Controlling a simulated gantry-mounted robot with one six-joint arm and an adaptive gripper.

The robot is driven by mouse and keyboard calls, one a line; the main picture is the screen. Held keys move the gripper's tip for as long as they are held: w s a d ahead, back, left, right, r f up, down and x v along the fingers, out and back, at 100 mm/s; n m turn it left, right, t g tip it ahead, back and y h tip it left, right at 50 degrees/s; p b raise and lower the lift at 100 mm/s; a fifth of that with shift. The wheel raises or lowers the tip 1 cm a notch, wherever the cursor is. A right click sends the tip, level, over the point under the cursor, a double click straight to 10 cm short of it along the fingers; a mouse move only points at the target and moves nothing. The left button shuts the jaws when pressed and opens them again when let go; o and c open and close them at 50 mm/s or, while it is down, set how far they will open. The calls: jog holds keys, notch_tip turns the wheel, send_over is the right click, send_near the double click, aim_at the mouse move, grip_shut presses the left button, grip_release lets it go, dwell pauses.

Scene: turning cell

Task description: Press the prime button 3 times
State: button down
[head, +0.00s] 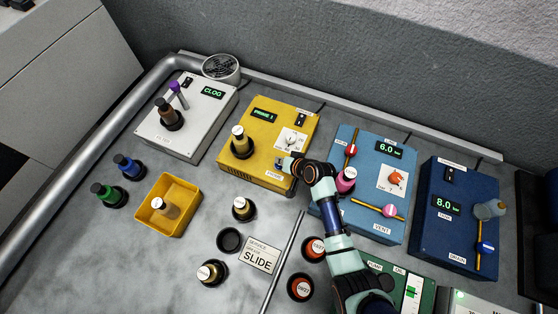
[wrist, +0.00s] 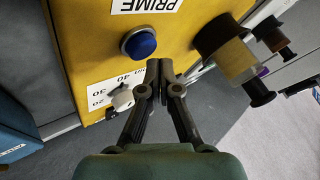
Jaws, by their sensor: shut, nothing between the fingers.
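The prime button (wrist: 140,44) is a round blue button in a metal ring on the yellow box (head: 262,170). A PRIME label (wrist: 147,5) is above it in the wrist view. My gripper (wrist: 160,64) is shut and empty. In the wrist view its fingertips are just right of and below the button, apart from it in the picture; I cannot tell the height gap. In the head view my gripper (head: 284,163) is over the front right part of the yellow box, and the button is not visible there. The box's green display (head: 264,115) is too small to read surely.
A white dial (wrist: 121,97) and a brown-and-tan bottle (wrist: 232,58) are near my fingers on the yellow box. A grey CLOG box (head: 203,138) stands left, blue boxes (head: 358,218) right. A yellow tray (head: 188,188) and a SLIDE sign (head: 259,255) are in front.

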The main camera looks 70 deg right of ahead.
jog(key=shift+f, duration=0.25)
jog(key=shift+f+b, duration=0.45)
jog(key=shift+f, duration=0.1)
dwell(0.5)
jog(key=shift+r, duration=0.1)
jog(key=shift+r+p, duration=0.8)
jog(key=shift+p, duration=0.15)
notch_tip(320, 180, up, 5)
jog(key=p, duration=0.5)
jog(key=shift+r, duration=0.15)
dwell(1.5)
